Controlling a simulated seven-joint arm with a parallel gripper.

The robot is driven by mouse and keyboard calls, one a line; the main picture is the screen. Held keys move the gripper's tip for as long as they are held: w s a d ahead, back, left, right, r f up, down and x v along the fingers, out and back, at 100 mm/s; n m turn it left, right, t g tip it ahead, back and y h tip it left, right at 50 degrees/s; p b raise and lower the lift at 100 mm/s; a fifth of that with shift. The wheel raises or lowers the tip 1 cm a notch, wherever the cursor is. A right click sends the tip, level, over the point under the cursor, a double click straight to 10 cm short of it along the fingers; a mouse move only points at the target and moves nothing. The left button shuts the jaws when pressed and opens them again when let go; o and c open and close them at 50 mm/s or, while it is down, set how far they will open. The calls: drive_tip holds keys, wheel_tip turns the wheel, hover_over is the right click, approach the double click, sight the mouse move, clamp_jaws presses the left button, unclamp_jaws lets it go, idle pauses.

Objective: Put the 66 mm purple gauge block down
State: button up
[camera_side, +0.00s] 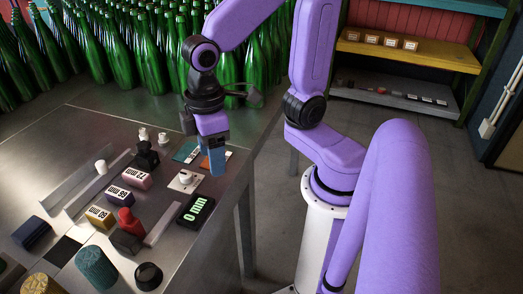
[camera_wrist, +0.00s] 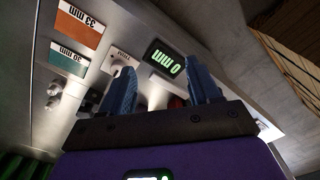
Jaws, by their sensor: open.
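The purple gauge block (camera_side: 118,197) lies on the metal bench in the side view, with its white label facing up. It sits between a pink block (camera_side: 136,177) and a yellow block (camera_side: 99,216). My gripper (camera_side: 217,168) is above the bench's right part, well to the right of the purple block and apart from it. In the wrist view my gripper's blue fingers (camera_wrist: 156,85) stand apart with no block between them. I cannot make out the purple block in the wrist view.
A black display reading 0 mm (camera_side: 195,208) lies near the bench's right edge; it also shows in the wrist view (camera_wrist: 164,61). An orange card (camera_wrist: 80,30) and a teal card (camera_wrist: 68,60) are nearby. A red-topped tool (camera_side: 128,222) stands near the blocks. Green bottles (camera_side: 130,60) crowd the back.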

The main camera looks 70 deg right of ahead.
drive_tip(key=s+d+f+n, duration=0.1)
drive_tip(key=s+d+n, duration=0.2)
drive_tip(key=s+d, duration=0.2)
drive_tip(key=s, duration=0.3)
drive_tip(key=shift+s+d+f, duration=0.2)
drive_tip(key=shift+s+f, duration=0.05)
drive_tip(key=shift+s, duration=0.05)
idle(0.8)
